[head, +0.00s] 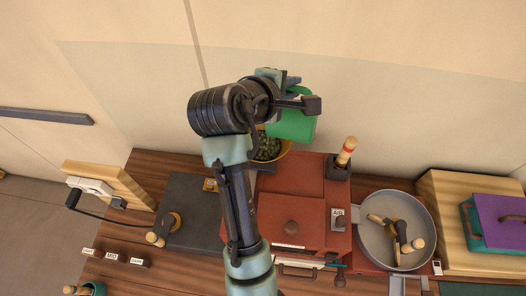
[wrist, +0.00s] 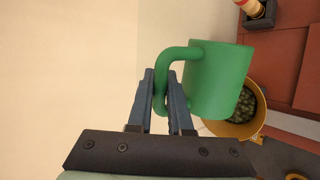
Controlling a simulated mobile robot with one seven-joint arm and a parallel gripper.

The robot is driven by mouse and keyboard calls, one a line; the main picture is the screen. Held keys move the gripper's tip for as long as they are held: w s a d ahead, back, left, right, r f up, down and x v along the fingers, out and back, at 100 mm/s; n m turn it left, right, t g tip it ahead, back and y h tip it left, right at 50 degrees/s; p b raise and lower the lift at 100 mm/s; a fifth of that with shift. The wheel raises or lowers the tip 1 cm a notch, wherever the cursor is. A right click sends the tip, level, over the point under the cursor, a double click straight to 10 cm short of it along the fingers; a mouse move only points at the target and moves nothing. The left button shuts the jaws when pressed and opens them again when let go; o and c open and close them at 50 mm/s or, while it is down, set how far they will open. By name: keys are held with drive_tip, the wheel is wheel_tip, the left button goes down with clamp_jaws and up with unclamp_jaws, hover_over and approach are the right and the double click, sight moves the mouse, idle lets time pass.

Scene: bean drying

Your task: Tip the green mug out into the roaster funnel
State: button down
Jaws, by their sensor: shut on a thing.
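The green mug (head: 295,122) is held up above the roaster; it also shows in the wrist view (wrist: 218,80). My gripper (wrist: 168,88) is shut on the mug's handle, one finger on each side of it. In the head view my gripper (head: 289,92) is partly hidden by my arm. The mug looks tilted over, and its inside is hidden. The yellow roaster funnel (head: 286,152) is just below and beside the mug, with dark green beans in it. In the wrist view the mug overlaps the edge of the funnel (wrist: 261,112).
The red roaster (head: 310,185) has a wooden-handled tool (head: 345,152) in a dark holder. A round grey pan (head: 373,240) is to its right. A wooden block (head: 450,200) and a purple-lidded box (head: 495,215) stand farther right. A pale wall rises behind.

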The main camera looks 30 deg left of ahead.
sight(310, 93)
drive_tip(key=shift+w+d, duration=0.1)
drive_tip(key=shift+d, duration=0.05)
drive_tip(key=d+m+y, duration=0.1)
drive_tip(key=d+f+y, duration=0.1)
drive_tip(key=d, duration=0.1)
drive_tip(key=shift+w+d+f+m, duration=0.1)
drive_tip(key=shift+w+d+m, duration=0.1)
drive_tip(key=shift+m, duration=0.2)
drive_tip(key=shift+f, duration=0.1)
drive_tip(key=shift+d+f+y, duration=0.25)
drive_tip(key=shift+y, duration=0.05)
drive_tip(key=shift+w+d+f+m+g+y+b, duration=0.15)
drive_tip(key=shift+d+f+m+y+b, duration=0.2)
drive_tip(key=shift+d, duration=0.25)
drive_tip(key=shift+d+f+m+g+y+b, duration=0.2)
drive_tip(key=shift+d+f+m+y, duration=0.1)
drive_tip(key=shift+d+m+y, duration=0.2)
